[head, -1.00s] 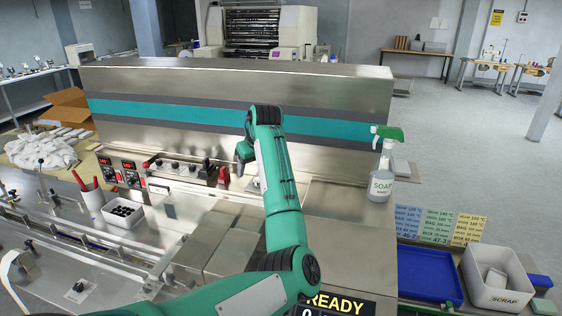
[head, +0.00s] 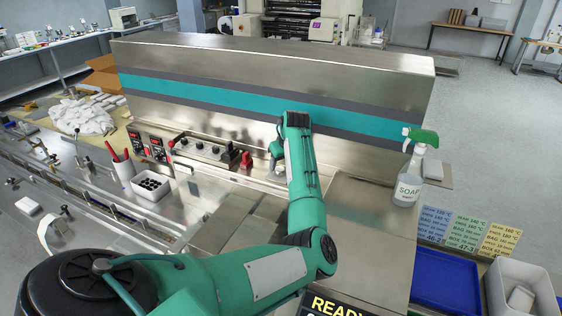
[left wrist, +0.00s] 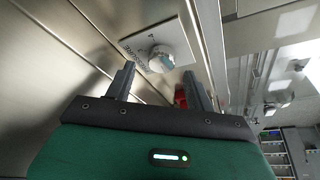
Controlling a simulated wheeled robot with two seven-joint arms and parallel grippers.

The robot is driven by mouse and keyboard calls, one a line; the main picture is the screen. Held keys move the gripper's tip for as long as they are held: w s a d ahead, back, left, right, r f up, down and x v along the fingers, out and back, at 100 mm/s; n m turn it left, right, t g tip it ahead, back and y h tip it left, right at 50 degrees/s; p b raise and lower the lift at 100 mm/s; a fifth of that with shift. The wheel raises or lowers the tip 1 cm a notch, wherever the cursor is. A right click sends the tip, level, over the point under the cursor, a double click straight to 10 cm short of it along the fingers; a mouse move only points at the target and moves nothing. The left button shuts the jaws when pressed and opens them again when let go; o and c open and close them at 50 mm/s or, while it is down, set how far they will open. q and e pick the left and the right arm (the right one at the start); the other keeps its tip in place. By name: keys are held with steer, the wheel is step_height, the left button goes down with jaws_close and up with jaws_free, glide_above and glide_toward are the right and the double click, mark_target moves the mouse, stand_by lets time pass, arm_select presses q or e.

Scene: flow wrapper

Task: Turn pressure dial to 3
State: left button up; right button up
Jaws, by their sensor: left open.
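The dial is a round, pale metallic knob (left wrist: 162,58) on a white plate with dark markings, seen in the left wrist view. My left gripper (left wrist: 159,86) is open and empty. Its two fingers point toward the knob, which shows beyond and between the fingertips, apparently apart from them. In the head view my left gripper (head: 277,151) is at the right end of the control panel, where my own arm hides most of the dial. My right gripper is not in view.
The tall steel housing (head: 270,65) rises behind. A soap spray bottle (head: 408,180) stands to the right on the steel top, with bare surface between.

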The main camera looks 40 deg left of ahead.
mark_target(280, 169)
arm_select(q)
steer(key=shift+p+x, duration=0.35)
steer(key=shift+x, duration=0.65)
steer(key=shift+a+f, duration=0.2)
steer(key=shift+f, duration=0.25)
steer(key=shift+c, duration=0.2)
steer(key=c, duration=0.9)
steer(key=shift+c, duration=0.2)
